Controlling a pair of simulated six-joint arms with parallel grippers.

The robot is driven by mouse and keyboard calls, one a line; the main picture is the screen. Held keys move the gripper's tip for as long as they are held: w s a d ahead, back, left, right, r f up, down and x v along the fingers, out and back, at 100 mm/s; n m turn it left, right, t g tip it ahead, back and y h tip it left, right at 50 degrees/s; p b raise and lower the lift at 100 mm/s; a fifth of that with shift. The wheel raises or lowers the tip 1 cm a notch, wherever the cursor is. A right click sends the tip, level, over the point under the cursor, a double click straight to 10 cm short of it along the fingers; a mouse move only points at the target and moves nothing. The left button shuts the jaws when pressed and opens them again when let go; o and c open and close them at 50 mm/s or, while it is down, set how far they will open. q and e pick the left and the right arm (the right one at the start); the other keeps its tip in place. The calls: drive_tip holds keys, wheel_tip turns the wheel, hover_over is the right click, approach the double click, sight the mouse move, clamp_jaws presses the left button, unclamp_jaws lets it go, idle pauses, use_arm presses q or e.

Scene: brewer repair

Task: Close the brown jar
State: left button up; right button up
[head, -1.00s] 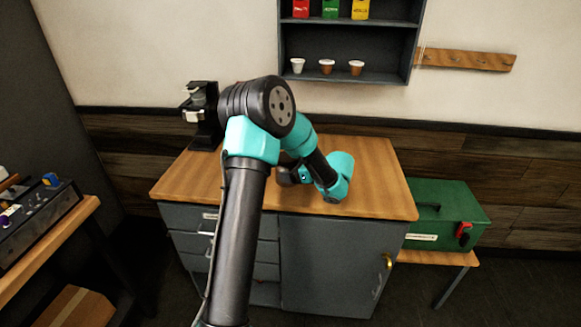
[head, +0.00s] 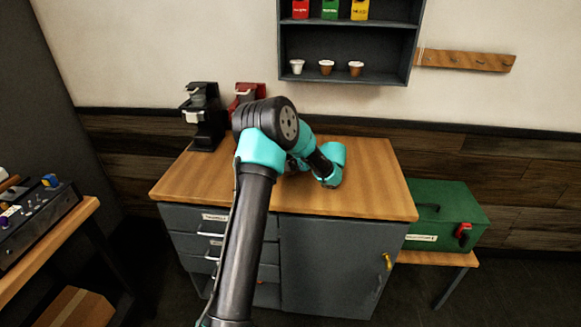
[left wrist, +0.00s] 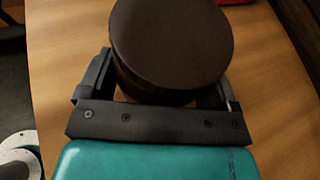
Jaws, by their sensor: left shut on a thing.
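The brown jar (left wrist: 172,45) shows in the left wrist view as a dark brown round top with a short side below it. My left gripper (left wrist: 163,78) has a finger on either side of it and is shut on it. The round top hides most of the body, so I cannot tell how the lid sits. In the head view my left arm covers the jar and most of the gripper over the wooden cabinet top (head: 375,190). My right gripper is in neither view.
A black brewer (head: 203,118) and a red brewer (head: 243,95) stand at the cabinet's back left. A wall shelf (head: 345,78) holds small cups. A green toolbox (head: 450,215) sits on a low bench at right. The cabinet top's right side is clear.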

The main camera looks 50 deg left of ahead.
use_arm(q)
drive_tip(key=shift+f, duration=1.35)
drive_tip(key=shift+f, duration=0.1)
drive_tip(key=o, duration=1.5)
drive_tip(key=shift+f, duration=0.1)
drive_tip(key=shift+o, duration=0.2)
drive_tip(key=shift+d+r, duration=0.1)
drive_tip(key=shift+r, duration=0.1)
drive_tip(key=v, duration=1.1)
drive_tip(key=shift+w+d+r, duration=0.15)
drive_tip(key=shift+d+r, duration=0.05)
drive_tip(key=shift+d, duration=0.15)
